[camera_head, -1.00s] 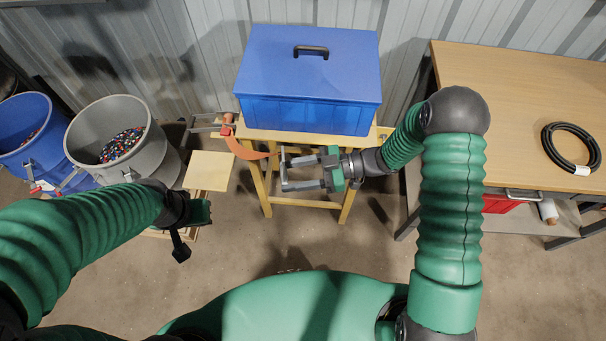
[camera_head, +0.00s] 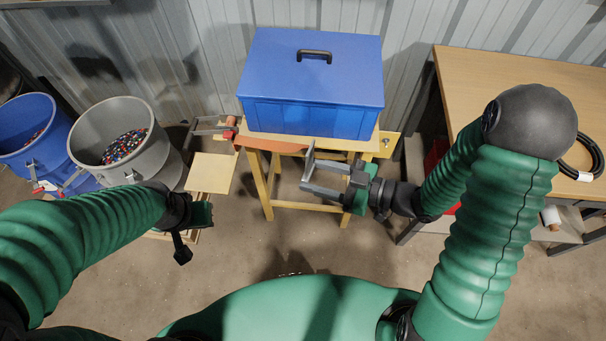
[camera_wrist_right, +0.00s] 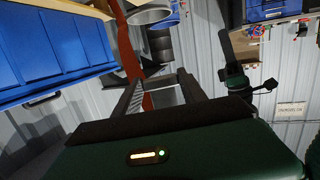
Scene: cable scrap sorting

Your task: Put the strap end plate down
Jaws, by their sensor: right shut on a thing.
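The orange strap (camera_head: 272,145) runs from the clamp at the left end of the wooden stand to my right gripper (camera_head: 307,170), in front of the blue box. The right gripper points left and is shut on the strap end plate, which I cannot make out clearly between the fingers. In the right wrist view the strap (camera_wrist_right: 126,45) comes down from the top to the fingers (camera_wrist_right: 163,88). My left gripper (camera_head: 198,214) is at the lower left, away from the strap; its jaw opening cannot be made out.
A blue lidded box (camera_head: 312,85) stands on the wooden stand (camera_head: 267,185). A clamp (camera_head: 228,128) is at the stand's left end. A grey bin (camera_head: 118,140) and a blue bin (camera_head: 35,140) stand left. A workbench (camera_head: 520,95) with a black cable coil is right.

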